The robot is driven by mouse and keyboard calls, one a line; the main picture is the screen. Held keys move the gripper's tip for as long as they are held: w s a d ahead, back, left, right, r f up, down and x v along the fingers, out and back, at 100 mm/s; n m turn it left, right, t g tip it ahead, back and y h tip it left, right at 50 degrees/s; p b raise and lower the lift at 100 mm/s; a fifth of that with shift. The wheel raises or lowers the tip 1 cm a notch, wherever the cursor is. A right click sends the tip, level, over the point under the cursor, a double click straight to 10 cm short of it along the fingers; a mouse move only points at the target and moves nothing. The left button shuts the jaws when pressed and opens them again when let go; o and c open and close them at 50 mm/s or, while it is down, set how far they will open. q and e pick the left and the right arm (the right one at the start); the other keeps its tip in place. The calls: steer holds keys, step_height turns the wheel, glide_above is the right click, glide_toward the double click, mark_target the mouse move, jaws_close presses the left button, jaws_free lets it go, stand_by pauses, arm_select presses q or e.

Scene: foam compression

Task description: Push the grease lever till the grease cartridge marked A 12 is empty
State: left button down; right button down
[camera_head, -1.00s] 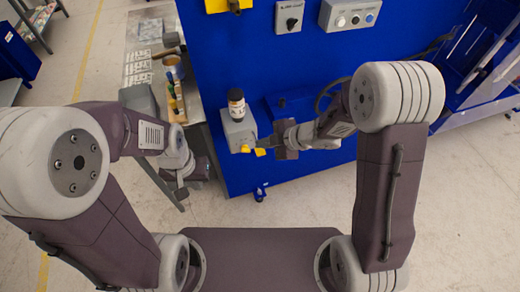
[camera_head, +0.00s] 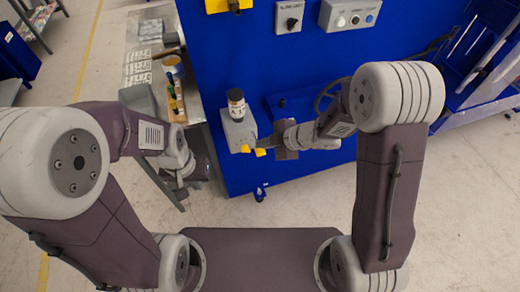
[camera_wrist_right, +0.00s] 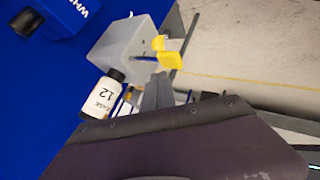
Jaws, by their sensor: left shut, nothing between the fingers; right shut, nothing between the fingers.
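A grey pump box (camera_head: 239,131) is mounted on the blue panel, with a white, black-capped cartridge (camera_head: 236,103) on top. In the right wrist view the cartridge (camera_wrist_right: 104,94) shows a "12" on its label; the letter is not clear. A yellow lever (camera_wrist_right: 171,57) sticks out of the box (camera_wrist_right: 120,50); the lever (camera_head: 260,152) also shows in the head view. My right gripper (camera_head: 262,144) is shut and empty, close to the lever; I cannot tell whether they touch. Its fingers show in the wrist view (camera_wrist_right: 158,94). My left gripper (camera_head: 185,188) is shut and empty, lower left of the box.
The blue panel (camera_head: 300,80) carries a switch box (camera_head: 289,17) and a button box (camera_head: 349,14) above. A handwheel (camera_head: 328,95) is right of the pump, close to my right wrist. A metal bench (camera_head: 200,118) with bottles stands at left. Floor below the panel is clear.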

mark_target(260, 150)
steer(key=shift+f, duration=0.1)
steer(key=shift+f, duration=0.3)
steer(key=shift+f+b, duration=1.35)
steer(key=shift+b, duration=0.05)
stand_by(1.3)
stand_by(0.5)
steer(key=shift+r+p, duration=1.75)
steer(key=shift+p, duration=0.15)
step_height(260, 150, up, 5)
steer(key=p, duration=0.5)
steer(key=shift+r, duration=0.15)
